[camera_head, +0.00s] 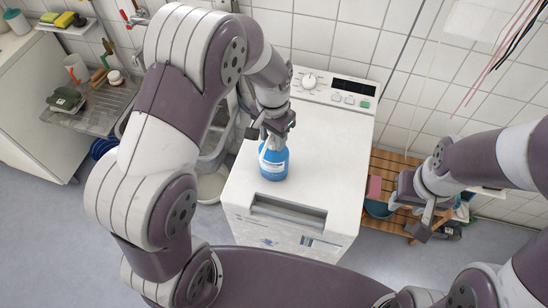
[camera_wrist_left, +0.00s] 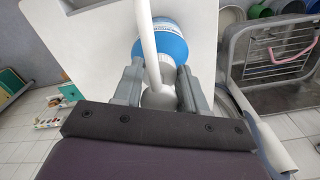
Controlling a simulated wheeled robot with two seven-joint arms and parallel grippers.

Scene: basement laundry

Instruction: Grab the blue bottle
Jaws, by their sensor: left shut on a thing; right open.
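The blue bottle (camera_head: 273,164) stands upright on the white top-loading washing machine (camera_head: 316,160), near its left side. It has a white label and a white upper part. My left gripper (camera_head: 270,134) is above the bottle and shut on its upper part. In the left wrist view the bottle (camera_wrist_left: 167,42) lies between the two grey fingers (camera_wrist_left: 159,92), and a white part of it runs up across the picture. My right gripper (camera_head: 412,214) is open and empty, to the right of the machine.
A wooden slatted shelf (camera_head: 398,165) with a pink item and a blue bowl (camera_head: 377,208) stands right of the machine. A sink (camera_head: 213,150) is close on the left. A metal drying rack (camera_head: 92,108) is further left. Most of the machine's lid is clear.

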